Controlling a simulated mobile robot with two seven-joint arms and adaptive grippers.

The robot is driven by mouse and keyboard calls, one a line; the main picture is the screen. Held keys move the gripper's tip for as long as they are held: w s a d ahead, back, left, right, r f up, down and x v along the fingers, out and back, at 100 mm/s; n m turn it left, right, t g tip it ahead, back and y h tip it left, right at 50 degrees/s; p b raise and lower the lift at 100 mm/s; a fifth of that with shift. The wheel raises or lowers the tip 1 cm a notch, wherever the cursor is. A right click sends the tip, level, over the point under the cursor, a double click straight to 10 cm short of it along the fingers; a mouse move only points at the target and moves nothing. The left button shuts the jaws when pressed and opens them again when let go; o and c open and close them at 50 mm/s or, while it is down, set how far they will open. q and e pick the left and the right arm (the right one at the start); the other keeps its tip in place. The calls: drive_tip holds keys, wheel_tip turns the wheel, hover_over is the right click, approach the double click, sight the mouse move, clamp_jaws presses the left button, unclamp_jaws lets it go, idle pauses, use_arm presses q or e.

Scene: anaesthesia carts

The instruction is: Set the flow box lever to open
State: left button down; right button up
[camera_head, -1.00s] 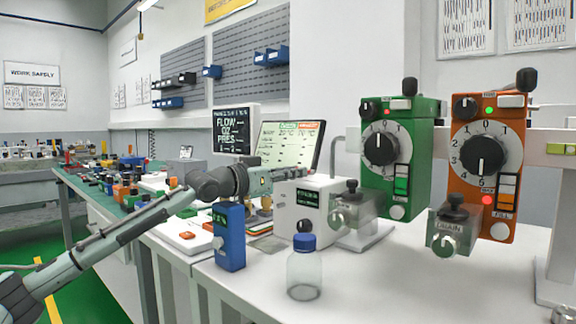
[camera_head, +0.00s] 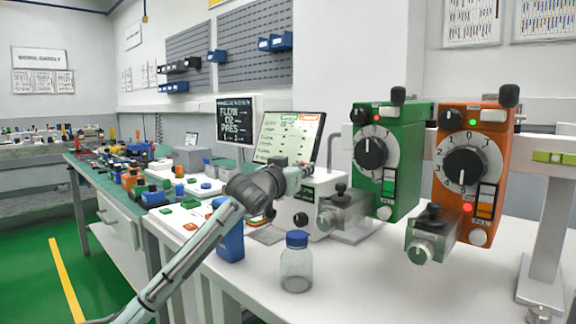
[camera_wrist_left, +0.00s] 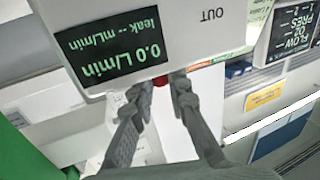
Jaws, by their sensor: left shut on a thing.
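The flow box (camera_head: 320,221) is a white box with a dark display, standing on the bench behind the clear bottle. In the left wrist view the flow box (camera_wrist_left: 206,40) fills the upper middle; its display reads 0.0 L/min and "OUT" is printed beside it. My left gripper (camera_head: 298,170) is at the top of the box in the head view. In the left wrist view its two fingers (camera_wrist_left: 161,86) are closed around a small red piece (camera_wrist_left: 159,79) at the box's edge, which looks like the lever's end. The rest of the lever is hidden. My right gripper is out of view.
A blue-capped bottle (camera_head: 296,268) stands in front of the box. A blue unit (camera_head: 230,244) is partly behind my left arm. The green vaporizer (camera_head: 390,190) and orange vaporizer (camera_head: 485,151) stand to the right. A tilted screen (camera_head: 285,138) is behind.

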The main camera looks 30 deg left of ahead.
use_arm(q)
drive_tip(key=shift+w+d+n+y, duration=0.15)
drive_tip(key=shift+d+n+y, duration=0.3)
drive_tip(key=shift+y, duration=0.3)
drive_tip(key=shift+w+d+n+y, duration=0.15)
drive_tip(key=shift+d+n+y, duration=0.25)
drive_tip(key=shift+y, duration=0.35)
drive_tip(key=shift+a+n+y, duration=0.1)
drive_tip(key=shift+n+y, duration=0.15)
drive_tip(key=shift+y, duration=0.05)
drive_tip(key=c, duration=1.5)
unclamp_jaws()
drive_tip(key=shift+o, duration=0.2)
drive_tip(key=v, duration=1.2)
drive_tip(key=shift+r, duration=0.2)
